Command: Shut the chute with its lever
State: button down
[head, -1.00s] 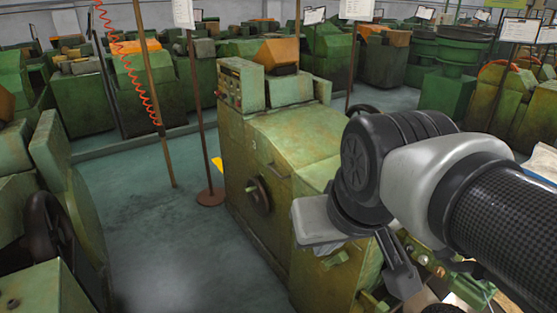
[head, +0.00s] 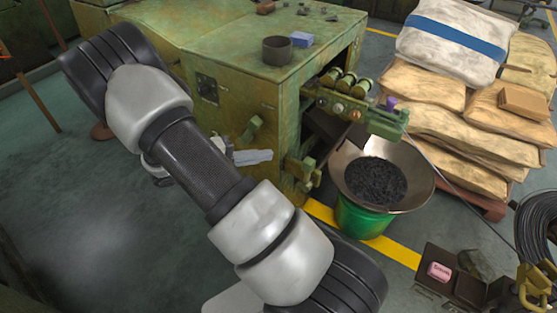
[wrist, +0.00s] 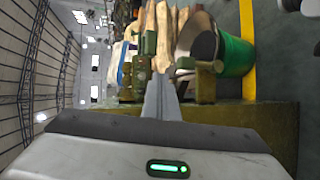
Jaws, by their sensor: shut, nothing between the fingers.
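The green machine (head: 240,95) stands in the middle of the head view. A dark sloping chute (head: 325,128) comes out of its right end above a metal pan (head: 349,178). A green handle (head: 252,130) sticks out of the machine's front; I cannot tell whether it is the chute's lever. A yellow-green bracket (head: 300,170) is at the front right corner. My gripper (head: 268,156) is shut and empty, pointing right along the machine's front, just below the green handle. My arm hides its rear part. Its fingers also show in the wrist view (wrist: 162,85).
The pan, holding dark pieces, sits on a green bucket (head: 365,218). Stacked sacks (head: 455,90) stand at the right. A wire coil (head: 540,235) and a dark box (head: 450,285) lie at the lower right. The floor at the left is clear.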

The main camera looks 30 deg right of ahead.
jog(key=w+f+n+t+h+b, duration=0.2)
jog(key=w+f+t+h+b, duration=0.1)
jog(key=f, duration=0.9)
jog(key=shift+d+f+n+t, duration=0.25)
jog(key=shift+f+n+t, duration=0.15)
jog(key=shift+t, duration=0.4)
jog(key=s+d+b, duration=0.1)
jog(key=s+d, duration=0.1)
jog(key=d, duration=0.9)
jog(key=shift+d+b, duration=0.25)
jog(key=shift+b, duration=0.05)
jog(key=shift+s+r, duration=0.1)
jog(key=shift+s, duration=0.05)
